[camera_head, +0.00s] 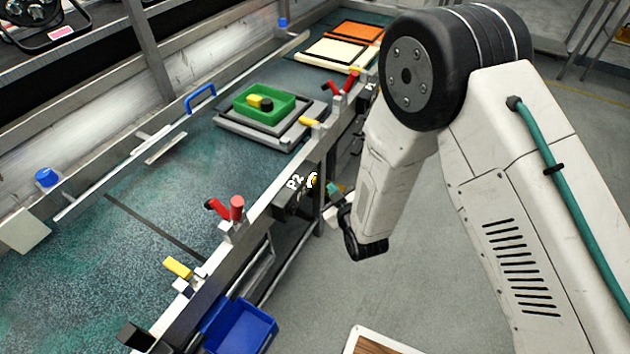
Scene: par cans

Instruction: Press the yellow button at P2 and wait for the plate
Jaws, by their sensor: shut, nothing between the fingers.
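The yellow button (313,181) is beside the P2 label (295,182) on the side of the line's front rail. My gripper (331,190) is small in view, shut and empty, with its tip close to the button. I cannot tell whether it touches the button. My wrist and arm come in from the right. A grey plate (238,130) lies on the line beyond P2. A green tray (286,111) sits on it, holding a yellow piece and a black piece.
Red-handled clamps (237,207) and yellow blocks (178,268) stand along the front rail. A blue bin (240,328) hangs at the lower front. Cream and orange trays (340,52) lie at the far end. The grey floor at right is mostly clear.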

